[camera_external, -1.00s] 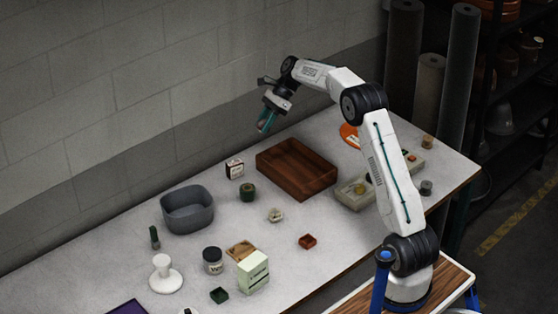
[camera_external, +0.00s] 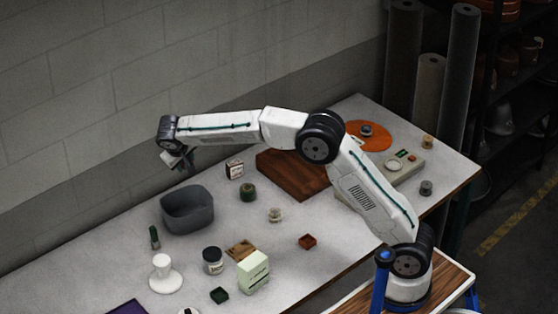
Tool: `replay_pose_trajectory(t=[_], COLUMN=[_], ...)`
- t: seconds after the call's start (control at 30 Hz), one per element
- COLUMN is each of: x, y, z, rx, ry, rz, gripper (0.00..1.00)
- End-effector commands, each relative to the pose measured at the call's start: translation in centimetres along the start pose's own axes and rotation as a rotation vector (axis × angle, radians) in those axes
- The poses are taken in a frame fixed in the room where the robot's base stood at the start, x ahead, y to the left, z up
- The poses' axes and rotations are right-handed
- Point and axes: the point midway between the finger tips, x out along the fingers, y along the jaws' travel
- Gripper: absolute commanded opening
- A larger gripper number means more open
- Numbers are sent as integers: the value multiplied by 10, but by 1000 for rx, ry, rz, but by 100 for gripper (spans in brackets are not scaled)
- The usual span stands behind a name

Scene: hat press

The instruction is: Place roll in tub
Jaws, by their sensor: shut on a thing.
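The grey tub (camera_external: 188,222) stands open on the table at the left, near the wall. My gripper (camera_external: 183,163) is above the tub's back rim, high over the table and clear of it. It is shut on what seems to be the roll, but the held thing is too small and dark to make out. The inside of the tub is dark and I see nothing in it.
A green round item (camera_external: 248,193) and a small box (camera_external: 234,168) stand right of the tub. A dark jar (camera_external: 212,261), white stand (camera_external: 165,276) and pale green box (camera_external: 253,272) stand in front.

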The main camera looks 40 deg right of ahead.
Motion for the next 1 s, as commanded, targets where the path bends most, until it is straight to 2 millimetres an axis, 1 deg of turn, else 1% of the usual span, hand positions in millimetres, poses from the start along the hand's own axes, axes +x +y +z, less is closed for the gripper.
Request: replay_pose_trajectory(t=[0.07,0.1,0.23,0.3,0.67,1.0], x=[-10,2,17,27,51,86], y=[-8,-9,-15,-20,-30,-45], z=[-2,2,7,11,18,31], rx=[-27,-22,-14,-10,-4,-4], ry=[33,28,42,48,56,56], rz=[-11,-5,-5,-3,-2,-2], gripper=[14,14,14,14,14,14])
